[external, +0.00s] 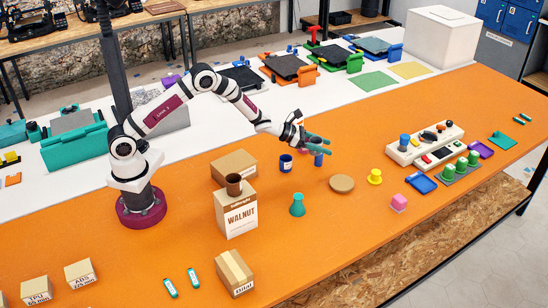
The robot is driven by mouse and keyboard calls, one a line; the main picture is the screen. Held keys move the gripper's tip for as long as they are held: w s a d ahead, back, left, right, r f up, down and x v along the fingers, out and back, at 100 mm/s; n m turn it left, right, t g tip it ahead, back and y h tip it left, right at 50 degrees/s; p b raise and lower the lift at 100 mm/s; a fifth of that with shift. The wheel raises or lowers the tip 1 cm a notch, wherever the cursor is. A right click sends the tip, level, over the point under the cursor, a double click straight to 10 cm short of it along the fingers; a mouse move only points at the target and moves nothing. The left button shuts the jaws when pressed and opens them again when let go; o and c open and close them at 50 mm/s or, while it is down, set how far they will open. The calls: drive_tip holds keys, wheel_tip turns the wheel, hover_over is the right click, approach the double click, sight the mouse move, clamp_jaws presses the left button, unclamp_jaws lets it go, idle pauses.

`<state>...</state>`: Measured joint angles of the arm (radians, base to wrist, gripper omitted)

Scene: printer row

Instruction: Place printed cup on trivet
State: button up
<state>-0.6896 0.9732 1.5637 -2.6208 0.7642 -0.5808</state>
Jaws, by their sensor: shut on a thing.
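My gripper (318,145), with teal fingers, is shut on a small blue cup-like piece (318,160), which is partly hidden by the fingers. The piece hangs below the fingers; its height above the table is hard to judge. A round tan trivet (342,184) lies flat on the orange table, a little right of and nearer the camera than my gripper, with nothing on it. A dark blue cup (286,163) with a light mark stands upright on the table, left of my gripper and apart from it.
A white rack (402,153) stands further right. The front middle table is clear.

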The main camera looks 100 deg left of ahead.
hover_over(343, 185)
drive_tip(key=shift+m+h, duration=0.3)
drive_tip(key=shift+h, duration=0.3)
wheel_tip(343, 185, down, 8)
drive_tip(key=shift+d, duration=0.15)
drive_tip(key=shift+f, duration=0.1)
drive_tip(key=o, duration=1.3)
